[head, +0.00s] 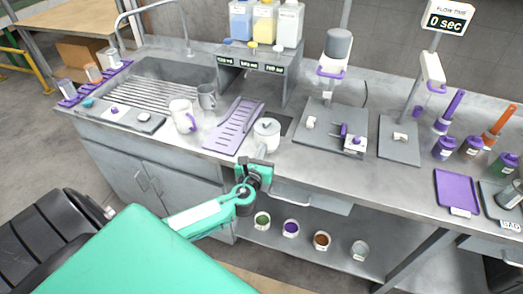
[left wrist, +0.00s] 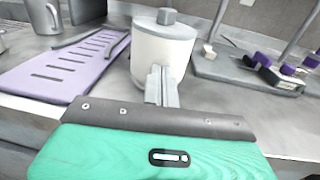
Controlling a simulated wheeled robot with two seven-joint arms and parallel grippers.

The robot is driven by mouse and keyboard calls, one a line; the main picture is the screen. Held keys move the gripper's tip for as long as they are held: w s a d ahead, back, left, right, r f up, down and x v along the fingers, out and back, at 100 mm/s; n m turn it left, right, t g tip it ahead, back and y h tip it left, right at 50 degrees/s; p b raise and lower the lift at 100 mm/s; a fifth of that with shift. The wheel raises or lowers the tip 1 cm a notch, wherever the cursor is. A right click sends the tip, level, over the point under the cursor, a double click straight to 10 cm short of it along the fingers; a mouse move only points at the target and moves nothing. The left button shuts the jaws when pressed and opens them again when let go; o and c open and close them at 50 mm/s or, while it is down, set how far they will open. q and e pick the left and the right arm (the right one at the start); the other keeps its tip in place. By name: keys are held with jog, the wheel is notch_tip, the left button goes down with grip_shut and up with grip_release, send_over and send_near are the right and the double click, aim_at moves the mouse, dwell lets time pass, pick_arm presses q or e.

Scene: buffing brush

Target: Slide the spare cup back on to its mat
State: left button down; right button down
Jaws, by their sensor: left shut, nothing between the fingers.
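A white lidded cup (head: 267,135) with a grey knob stands upright on the counter, right of a purple slotted mat (head: 235,126). It shows large in the left wrist view (left wrist: 163,50), with the mat (left wrist: 65,68) to its left. A white mug with a purple handle (head: 183,116) and a grey mug (head: 207,97) stand left of the mat. I cannot tell which of these is the spare cup. My left gripper (head: 261,160) is shut and empty at the counter's front edge. Its fingers (left wrist: 162,85) are just in front of the lidded cup; contact is unclear. My right gripper is out of view.
A sink (head: 170,82) lies to the left. A shelf with bottles (head: 265,55) stands behind. A grey machine base (head: 330,128) is to the right of the lidded cup. An open drawer (head: 312,195) and a shelf with several small bowls lie below the counter.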

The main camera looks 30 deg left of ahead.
aim_at(271, 125)
pick_arm(q)
jog(key=b+x, duration=0.1)
jog(key=x, duration=1.2)
jog(key=shift+w, duration=0.1)
